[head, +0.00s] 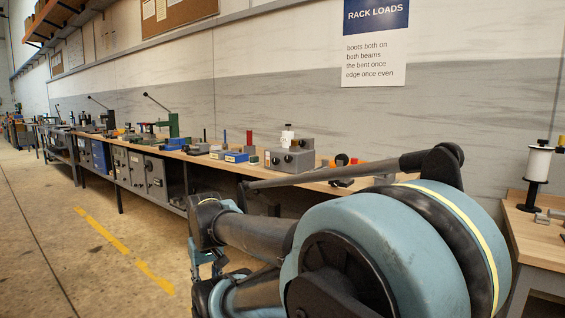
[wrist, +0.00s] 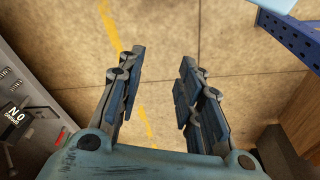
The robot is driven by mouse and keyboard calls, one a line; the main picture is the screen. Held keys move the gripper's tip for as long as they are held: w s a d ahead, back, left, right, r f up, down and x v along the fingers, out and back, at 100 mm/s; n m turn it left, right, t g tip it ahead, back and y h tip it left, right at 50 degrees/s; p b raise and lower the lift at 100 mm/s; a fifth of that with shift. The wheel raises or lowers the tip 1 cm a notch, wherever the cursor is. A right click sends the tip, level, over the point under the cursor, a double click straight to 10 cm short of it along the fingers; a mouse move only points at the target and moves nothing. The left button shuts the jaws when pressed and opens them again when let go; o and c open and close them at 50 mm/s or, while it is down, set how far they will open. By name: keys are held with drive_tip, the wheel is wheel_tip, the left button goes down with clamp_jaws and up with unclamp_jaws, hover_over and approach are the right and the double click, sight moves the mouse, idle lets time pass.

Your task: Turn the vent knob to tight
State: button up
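My gripper (wrist: 160,70) shows in the wrist view with its two fingers apart and nothing between them. It points down over bare concrete floor. In the head view, my arm fills the lower right and hides part of the bench; the gripper's fingers cannot be made out there. I cannot identify the vent knob in either view. A grey box with small dark round parts (head: 289,160) and a white piece on top stands on the long bench in the head view. It is too small to tell whether one of them is the vent knob.
The long wooden bench (head: 226,162) runs along the wall, with several tools on it and grey cabinets (head: 147,175) below. Another bench (head: 542,232) stands at right. Open floor (head: 75,260) lies at left. In the wrist view, a blue perforated rack (wrist: 290,38) is at upper right.

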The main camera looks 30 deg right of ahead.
drive_tip(key=o, duration=0.5)
drive_tip(key=shift+s+r, duration=0.15)
drive_tip(key=n+t+h, duration=0.5)
drive_tip(key=n+h, duration=1.2)
approach(287, 159)
drive_tip(key=x, duration=0.9)
drive_tip(key=shift+d, duration=0.15)
drive_tip(key=c, duration=1.1)
